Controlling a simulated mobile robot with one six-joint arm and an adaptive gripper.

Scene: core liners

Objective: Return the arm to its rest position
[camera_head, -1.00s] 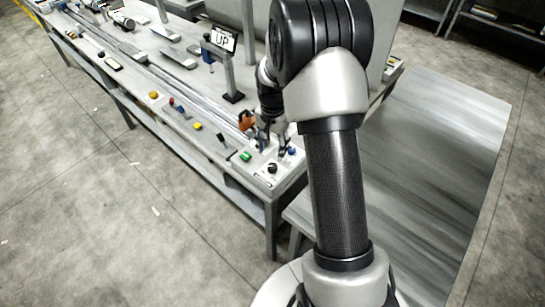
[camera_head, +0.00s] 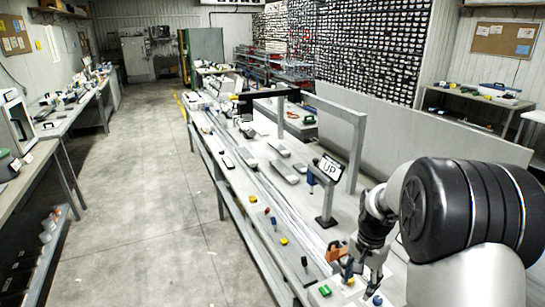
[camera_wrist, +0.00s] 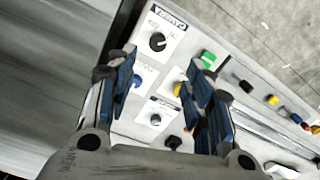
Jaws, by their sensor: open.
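My gripper (camera_head: 362,275) is at the near end of the long workbench (camera_head: 222,172), above a control panel. In the wrist view my gripper (camera_wrist: 163,88) is open, with blue-padded fingers apart and nothing seen between them but the panel (camera_wrist: 190,47) behind. The panel carries a black knob (camera_wrist: 157,41), a green button (camera_wrist: 208,58) and small blue and yellow controls, partly covered by the fingers. My arm runs from the lower right of the head view to the gripper. Whether the fingertips touch the panel cannot be told.
An orange item (camera_head: 337,250) lies close to my gripper. A stand with an "UP" sign (camera_head: 329,168) rises just behind, and a grey frame (camera_head: 357,150) stands beyond it. The floor aisle (camera_head: 145,170) left of the bench is clear. A side bench (camera_head: 60,128) lines the left.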

